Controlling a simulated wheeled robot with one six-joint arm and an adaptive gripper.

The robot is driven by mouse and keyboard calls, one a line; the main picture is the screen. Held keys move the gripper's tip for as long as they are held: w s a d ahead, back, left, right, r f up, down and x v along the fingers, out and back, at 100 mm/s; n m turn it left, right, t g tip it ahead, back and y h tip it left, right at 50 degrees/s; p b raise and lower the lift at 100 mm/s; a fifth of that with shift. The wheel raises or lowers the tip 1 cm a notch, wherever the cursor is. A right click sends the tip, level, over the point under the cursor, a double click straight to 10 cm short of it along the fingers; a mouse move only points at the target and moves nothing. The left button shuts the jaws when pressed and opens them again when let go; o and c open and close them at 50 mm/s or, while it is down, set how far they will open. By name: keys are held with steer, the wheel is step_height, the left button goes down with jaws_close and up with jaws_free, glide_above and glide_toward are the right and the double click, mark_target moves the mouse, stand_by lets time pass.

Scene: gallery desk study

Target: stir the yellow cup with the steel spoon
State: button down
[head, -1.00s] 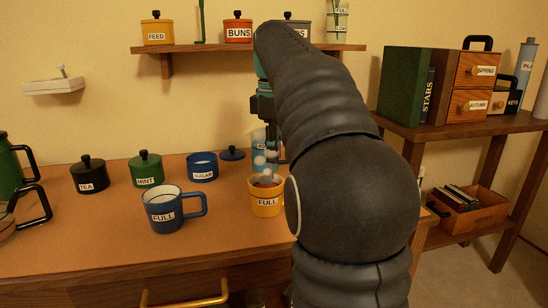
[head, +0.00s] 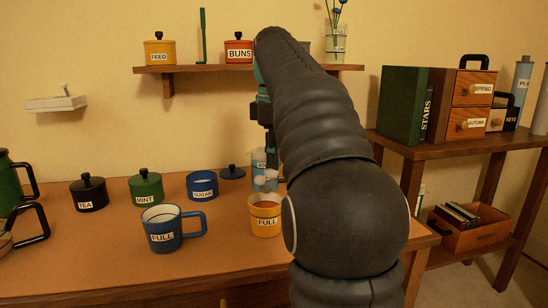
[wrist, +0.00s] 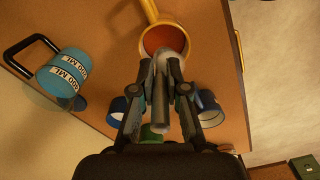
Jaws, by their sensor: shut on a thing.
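The yellow cup (head: 265,222), labelled FULL, stands upright near the right end of the desk, with reddish-brown liquid inside. In the wrist view the yellow cup (wrist: 147,10) lies just beyond my fingertips, its liquid surface in plain sight. My gripper (wrist: 160,88) points down and is shut on a grey rod, the steel spoon (wrist: 160,108). In the head view my gripper (head: 270,150) is above and slightly behind the cup, partly hidden by my arm. The spoon's lower end is hard to make out; I cannot tell whether it touches the cup.
A blue mug (head: 162,236) stands left of the cup. Behind are the sugar pot (head: 202,192), mint pot (head: 145,190), tea pot (head: 88,197) and a loose dark lid (head: 232,171). A blue measuring jug (wrist: 63,72) stands close by. The front desk strip is clear.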

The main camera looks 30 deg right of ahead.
steer(key=shift+r, duration=2)
